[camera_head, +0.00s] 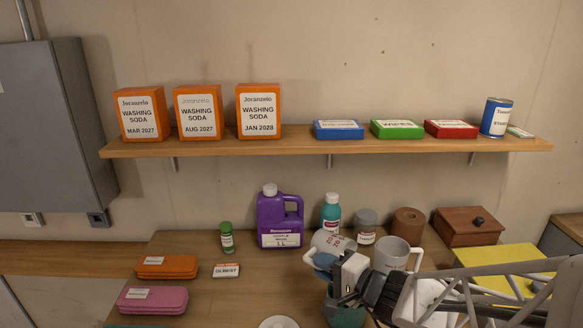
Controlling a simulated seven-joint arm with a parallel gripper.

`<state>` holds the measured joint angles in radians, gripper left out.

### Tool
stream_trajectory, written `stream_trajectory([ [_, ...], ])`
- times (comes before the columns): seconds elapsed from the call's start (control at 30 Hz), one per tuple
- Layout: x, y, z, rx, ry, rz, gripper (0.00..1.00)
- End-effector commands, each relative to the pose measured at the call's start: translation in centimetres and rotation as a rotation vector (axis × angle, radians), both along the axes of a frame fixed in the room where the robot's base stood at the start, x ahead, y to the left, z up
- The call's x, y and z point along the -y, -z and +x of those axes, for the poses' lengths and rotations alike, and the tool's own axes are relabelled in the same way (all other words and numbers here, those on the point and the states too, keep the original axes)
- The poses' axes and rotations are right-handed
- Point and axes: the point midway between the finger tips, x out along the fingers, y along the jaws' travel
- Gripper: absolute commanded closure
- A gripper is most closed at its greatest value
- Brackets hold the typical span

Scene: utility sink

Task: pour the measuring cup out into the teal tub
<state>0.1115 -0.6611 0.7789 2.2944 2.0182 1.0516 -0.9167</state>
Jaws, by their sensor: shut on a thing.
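The measuring cup (331,241) is a pale cup with reddish markings and a handle at its left, and it looks tilted. My gripper (326,264), with blue-grey fingers, is shut on it, at the handle side. The teal tub (348,317) shows in part below my gripper, near the bottom edge. The cup is above and behind the tub in the picture. My gripper and arm hide much of the tub, and its inside cannot be seen. Whether anything flows from the cup cannot be told.
A whitish mug (393,255) stands just right of my gripper. A purple jug (279,220), a teal bottle (331,211), a grey-lidded jar (366,228) and a brown cylinder (408,222) stand behind. Orange (167,267) and pink (152,300) cases lie left. A shelf (330,147) runs above.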

Motion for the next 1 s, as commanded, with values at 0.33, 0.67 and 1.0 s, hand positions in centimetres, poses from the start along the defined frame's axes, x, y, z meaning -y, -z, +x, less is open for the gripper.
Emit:
stream_trajectory([
  [0.33, 0.04, -0.11, -0.08, 0.028, 0.001, 0.026, 1.0],
  [0.67, 0.19, -0.15, -0.17, 0.054, 0.001, 0.051, 1.0],
  [1.0, 0.27, -0.23, -0.23, 0.081, 0.001, 0.076, 1.0],
])
